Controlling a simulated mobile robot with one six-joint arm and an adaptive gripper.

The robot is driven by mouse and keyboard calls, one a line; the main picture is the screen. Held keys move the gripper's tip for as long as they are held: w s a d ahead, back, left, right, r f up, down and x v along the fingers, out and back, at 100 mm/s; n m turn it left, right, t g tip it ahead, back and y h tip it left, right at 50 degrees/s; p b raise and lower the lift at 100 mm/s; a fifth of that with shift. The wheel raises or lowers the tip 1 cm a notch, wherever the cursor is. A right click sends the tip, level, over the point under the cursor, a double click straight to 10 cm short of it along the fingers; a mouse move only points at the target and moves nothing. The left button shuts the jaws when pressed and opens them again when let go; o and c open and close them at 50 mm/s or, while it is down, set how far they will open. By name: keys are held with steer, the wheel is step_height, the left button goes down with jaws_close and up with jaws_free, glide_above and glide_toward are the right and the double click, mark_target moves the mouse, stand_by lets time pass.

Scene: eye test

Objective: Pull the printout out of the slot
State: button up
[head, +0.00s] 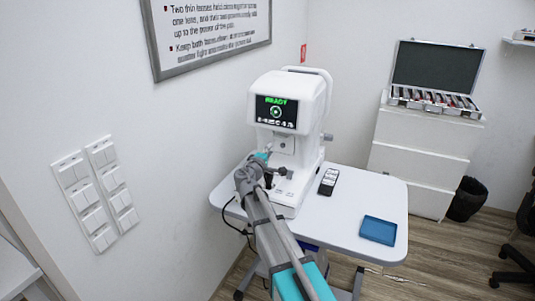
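A white eye-test machine (298,92) stands on a small white table. Its dark screen (276,113) shows green "READY" lettering. My arm reaches up from the bottom of the head view to the machine's lower front. My gripper (267,158) is close in front of the machine, partly hidden by my own arm. It is too small to tell whether the fingers are open or shut, or whether they touch anything. I cannot make out a printout or its slot with certainty.
The table's right part is otherwise clear. A white drawer cabinet (415,155) with an open lens case (433,98) stands behind, beside a black bin (467,199). Switch panels (85,200) are on the left wall.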

steer(key=shift+x, duration=4.2)
steer(key=shift+d, duration=0.1)
jaws_close()
steer(key=shift+s, duration=0.15)
steer(key=v, duration=0.7)
steer(key=shift+r, duration=0.15)
